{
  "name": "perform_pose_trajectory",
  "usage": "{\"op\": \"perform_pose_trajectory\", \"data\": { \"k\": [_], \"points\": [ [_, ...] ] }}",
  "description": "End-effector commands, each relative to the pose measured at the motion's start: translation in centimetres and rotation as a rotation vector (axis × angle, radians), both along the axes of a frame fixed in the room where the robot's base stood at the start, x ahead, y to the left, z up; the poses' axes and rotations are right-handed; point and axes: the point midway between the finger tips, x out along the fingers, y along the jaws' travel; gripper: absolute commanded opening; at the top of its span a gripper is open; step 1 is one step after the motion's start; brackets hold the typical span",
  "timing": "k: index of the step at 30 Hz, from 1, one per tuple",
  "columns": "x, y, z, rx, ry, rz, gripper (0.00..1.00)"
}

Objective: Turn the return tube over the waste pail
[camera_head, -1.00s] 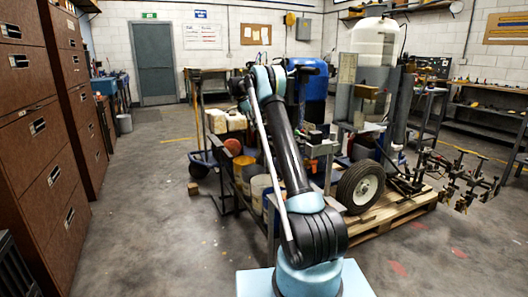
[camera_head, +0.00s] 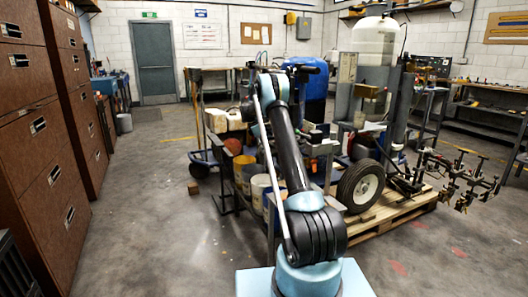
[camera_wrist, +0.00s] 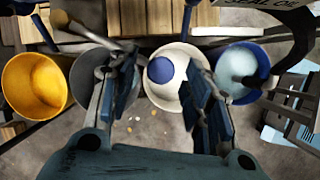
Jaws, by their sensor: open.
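My gripper (camera_wrist: 157,75) is open and empty in the wrist view, its two fingers above a row of pails. A white pail (camera_wrist: 158,101) with a blue round area inside shows between and beyond the fingers. A dark grey pail (camera_wrist: 86,80) is partly behind the left finger. A yellow pail (camera_wrist: 35,84) stands at far left, a blue-rimmed pail (camera_wrist: 237,66) with pale blue contents at right. A dark curved tube-like part (camera_wrist: 298,40) hangs at top right, apart from the fingers; I cannot tell if it is the return tube. No pail is visibly labelled waste.
The striper machine with its wheel (camera_head: 360,186) rests on a wooden pallet (camera_head: 408,213). Brown cabinets (camera_head: 40,140) line the left side. A small wood block (camera_head: 194,188) lies on the floor. The floor between cabinets and cart is mostly clear.

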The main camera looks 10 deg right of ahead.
Motion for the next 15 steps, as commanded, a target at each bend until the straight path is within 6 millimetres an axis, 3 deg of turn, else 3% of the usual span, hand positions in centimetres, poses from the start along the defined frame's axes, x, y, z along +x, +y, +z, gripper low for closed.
{"op": "perform_pose_trajectory", "data": {
  "k": [6, 15],
  "points": [
    [0.0, -0.52, -1.27, 0.0, 0.0, 0.001, 0.46],
    [0.01, -0.57, -1.39, 0.0, 0.0, 0.0, 0.43]
  ]
}}
